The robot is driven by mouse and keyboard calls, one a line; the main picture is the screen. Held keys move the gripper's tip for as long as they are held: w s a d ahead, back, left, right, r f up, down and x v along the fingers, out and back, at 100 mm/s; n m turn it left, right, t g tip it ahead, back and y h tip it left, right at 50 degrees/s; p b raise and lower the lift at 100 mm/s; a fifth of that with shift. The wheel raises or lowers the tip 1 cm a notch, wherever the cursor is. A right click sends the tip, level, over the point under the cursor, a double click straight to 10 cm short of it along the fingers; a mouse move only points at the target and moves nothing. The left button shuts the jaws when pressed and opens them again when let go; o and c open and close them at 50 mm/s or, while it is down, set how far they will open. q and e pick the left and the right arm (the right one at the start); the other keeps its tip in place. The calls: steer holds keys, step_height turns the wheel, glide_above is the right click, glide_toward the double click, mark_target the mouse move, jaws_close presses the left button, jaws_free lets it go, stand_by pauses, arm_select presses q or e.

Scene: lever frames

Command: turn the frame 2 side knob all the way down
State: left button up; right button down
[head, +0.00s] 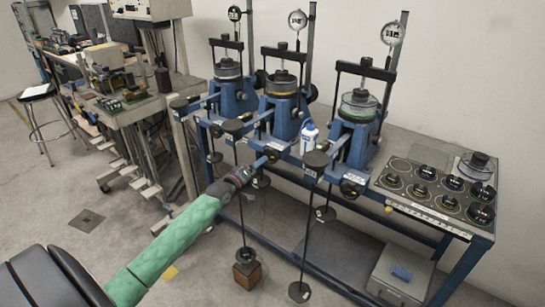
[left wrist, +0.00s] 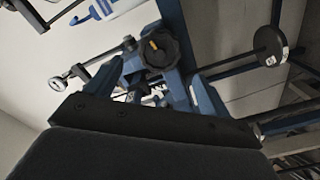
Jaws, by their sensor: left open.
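Three blue lever frames stand in a row on the bench; the middle one (head: 282,105) I take as frame 2. Its side knob (head: 272,155) is small and dark, low on the front. In the left wrist view a black lobed knob (left wrist: 160,48) with an orange mark shows just ahead of the fingers. My left gripper (head: 260,162) reaches in from the lower left, its tips close to the knob. In the left wrist view the gripper (left wrist: 157,78) has its blue fingers apart, one to each side below the knob. I cannot tell if they touch it. My right gripper is out of view.
A white-and-blue bottle (head: 309,137) stands right of the middle frame. Hanging rods with weights (head: 299,291) drop in front of the bench. The right frame has its own knob (head: 351,188). A panel of round dark weights (head: 436,188) lies at the right.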

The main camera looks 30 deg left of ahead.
mark_target(269, 157)
arm_select(q)
steer(key=w+b, duration=0.1)
steer(key=w, duration=0.3)
steer(key=shift+w+d+b, duration=0.1)
steer(key=shift+w+b, duration=0.15)
steer(key=shift+b, duration=0.1)
steer(key=shift+w, duration=0.35)
steer(key=w+b, duration=0.2)
steer(key=w, duration=0.2)
steer(key=shift+d, duration=0.15)
steer(key=shift+s, duration=0.1)
steer(key=shift+c, duration=1.3)
steer(key=shift+d, duration=0.1)
steer(key=c, duration=0.7)
steer(key=shift+c, duration=1.4)
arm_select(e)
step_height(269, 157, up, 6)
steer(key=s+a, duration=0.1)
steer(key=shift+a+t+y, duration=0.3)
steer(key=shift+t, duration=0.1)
